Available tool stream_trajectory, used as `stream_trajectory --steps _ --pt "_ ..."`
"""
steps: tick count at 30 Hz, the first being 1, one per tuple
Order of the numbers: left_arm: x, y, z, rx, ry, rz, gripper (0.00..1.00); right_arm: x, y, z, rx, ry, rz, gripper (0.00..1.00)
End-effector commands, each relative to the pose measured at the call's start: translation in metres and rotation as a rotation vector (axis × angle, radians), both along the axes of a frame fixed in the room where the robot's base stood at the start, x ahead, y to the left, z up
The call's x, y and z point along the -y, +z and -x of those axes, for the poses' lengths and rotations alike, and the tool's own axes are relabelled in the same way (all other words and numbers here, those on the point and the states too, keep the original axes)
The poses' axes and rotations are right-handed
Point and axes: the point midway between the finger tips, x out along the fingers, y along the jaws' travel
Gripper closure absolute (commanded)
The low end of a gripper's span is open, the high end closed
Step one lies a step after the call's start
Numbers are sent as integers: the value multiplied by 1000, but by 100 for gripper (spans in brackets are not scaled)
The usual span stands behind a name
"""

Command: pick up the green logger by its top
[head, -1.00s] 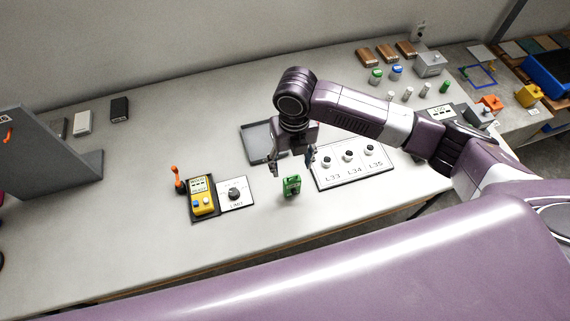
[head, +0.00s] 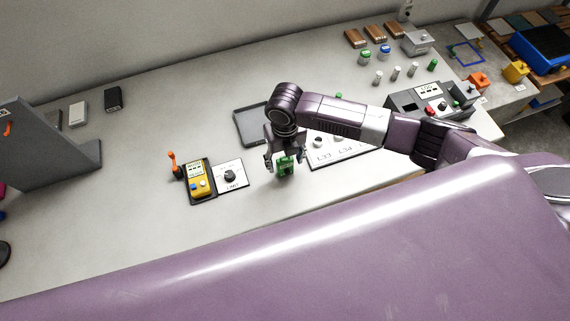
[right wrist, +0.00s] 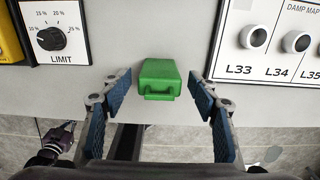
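The green logger (head: 285,166) stands on the table near its front edge, between the dial card and the L33 panel. In the right wrist view the logger (right wrist: 160,79) shows its top with a small handle, centred between the fingers. My right gripper (head: 285,158) is open above and around the logger, one finger on each side. In the right wrist view my right gripper (right wrist: 160,95) has clear gaps between its blue pads and the logger.
The LIMIT dial card (head: 230,175) and a yellow meter (head: 199,182) lie to the left. The L33 panel (head: 323,158) is close on the right, partly hidden by my arm. A grey tray (head: 247,128) lies behind. The table's front edge is close.

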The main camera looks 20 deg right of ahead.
Motion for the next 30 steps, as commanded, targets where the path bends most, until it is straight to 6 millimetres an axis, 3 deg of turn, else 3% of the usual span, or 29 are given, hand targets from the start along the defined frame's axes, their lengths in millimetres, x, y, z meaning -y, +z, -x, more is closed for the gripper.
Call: stream_trajectory --steps 1,6,11,23,26,30 --pt "-1 -1 6 -8 0 -1 100 0 0 0 0 0 0 52" --pt "-1 -2 21 -30 0 -3 100 0 1 0 0 -1 0 71" --pt "-2 -2 25 -35 0 -4 100 0 1 0 1 -1 0 89" --pt "-1 -3 16 -22 1 -3 100 0 9 -2 3 -1 -2 90" --pt "-1 -5 14 -19 1 -2 100 0 21 -2 5 -1 -2 90" --pt "-1 -12 14 -19 1 -2 100 0 52 -3 8 0 -3 90"
